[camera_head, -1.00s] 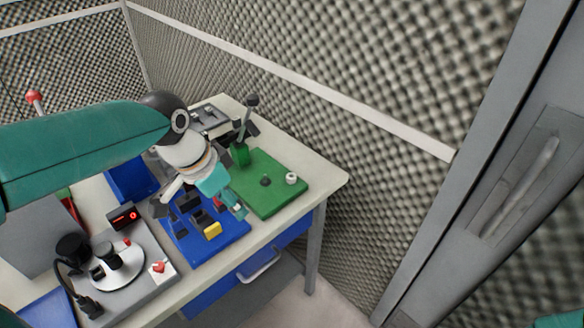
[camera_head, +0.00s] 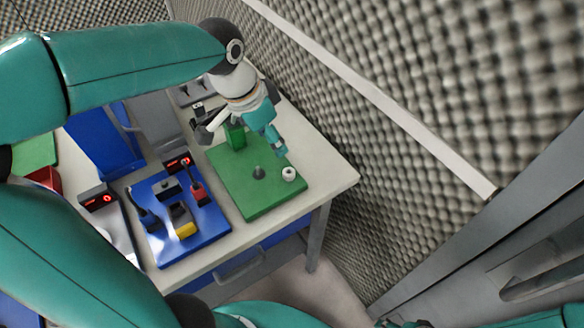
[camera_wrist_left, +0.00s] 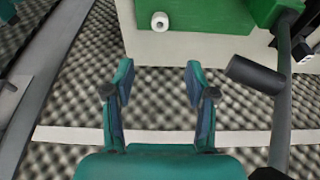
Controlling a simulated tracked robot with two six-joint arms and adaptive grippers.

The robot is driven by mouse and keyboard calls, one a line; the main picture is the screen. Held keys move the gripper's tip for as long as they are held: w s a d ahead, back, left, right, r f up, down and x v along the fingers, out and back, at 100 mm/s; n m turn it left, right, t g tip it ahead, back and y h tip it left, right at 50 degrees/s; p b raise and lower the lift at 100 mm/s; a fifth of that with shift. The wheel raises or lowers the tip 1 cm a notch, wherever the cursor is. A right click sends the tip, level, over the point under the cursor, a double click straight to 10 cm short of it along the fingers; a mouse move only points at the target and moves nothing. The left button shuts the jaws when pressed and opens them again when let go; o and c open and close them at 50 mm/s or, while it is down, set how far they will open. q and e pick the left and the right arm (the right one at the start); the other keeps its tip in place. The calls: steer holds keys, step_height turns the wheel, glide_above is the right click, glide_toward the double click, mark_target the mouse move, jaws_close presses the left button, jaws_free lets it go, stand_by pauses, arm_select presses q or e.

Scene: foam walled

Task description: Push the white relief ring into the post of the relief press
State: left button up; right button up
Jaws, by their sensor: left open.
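The white relief ring (camera_head: 289,174) sits on the right part of the green base (camera_head: 250,203) of the relief press. It also shows in the left wrist view (camera_wrist_left: 160,21), near the base's edge. A short grey post (camera_head: 258,172) stands on the base to the left of the ring. My left gripper (camera_head: 245,138) is above the back of the base and holds nothing. In the left wrist view its two fingers (camera_wrist_left: 158,82) are apart, with the ring beyond them. Only small parts of what may be my right gripper (camera_head: 402,323) show at the bottom edge.
The press lever (camera_wrist_left: 281,95) rises at the right of the left wrist view, close to the left gripper. A blue board (camera_head: 205,235) with a yellow block (camera_head: 184,222) lies left of the green base. The foam wall (camera_head: 400,110) stands behind the table.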

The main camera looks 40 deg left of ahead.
arm_select(q)
glide_above(288, 170)
steer(key=s, duration=0.2)
step_height(288, 170, down, 8)
steer(key=shift+a, duration=0.1)
steer(key=shift+p+x, duration=0.3)
steer(key=shift+x, duration=2.75)
steer(key=shift+s, duration=0.2)
steer(key=c, duration=0.9)
